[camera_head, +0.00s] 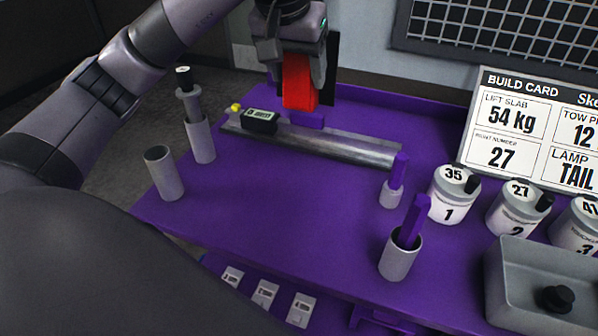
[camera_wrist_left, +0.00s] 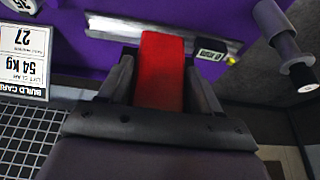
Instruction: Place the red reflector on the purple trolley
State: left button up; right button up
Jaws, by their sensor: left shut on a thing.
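My left gripper (camera_head: 298,88) is shut on the red reflector (camera_head: 297,80), a red block hanging upright between its fingers. The wrist view shows the reflector (camera_wrist_left: 160,75) between both fingers. A small purple piece, likely the trolley (camera_head: 306,119), sits on a grey metal rail (camera_head: 345,147) just below the reflector. The reflector's lower end meets or nearly meets this piece in the head view; I cannot tell whether they touch. The reflector hides that piece in the wrist view. My right gripper is not in view.
A black display box (camera_head: 259,121) is by the rail's left end. Grey cylinders (camera_head: 199,139) stand at the left. Two holders with purple sticks (camera_head: 401,255) stand at the right, near labelled canisters (camera_head: 452,194) and a grey tray (camera_head: 540,262). The purple tabletop's middle (camera_head: 290,200) is clear.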

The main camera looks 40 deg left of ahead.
pick_arm(q)
notch_tip(320, 180, down, 18)
jog(key=shift+f+p, duration=0.1)
jog(key=shift+p, duration=0.25)
jog(key=shift+f, duration=0.1)
jog(key=o, duration=1.2)
jog(key=shift+s, duration=0.1)
jog(key=shift+r, duration=0.45)
jog(key=v, duration=1.1)
jog(key=shift+s, duration=0.3)
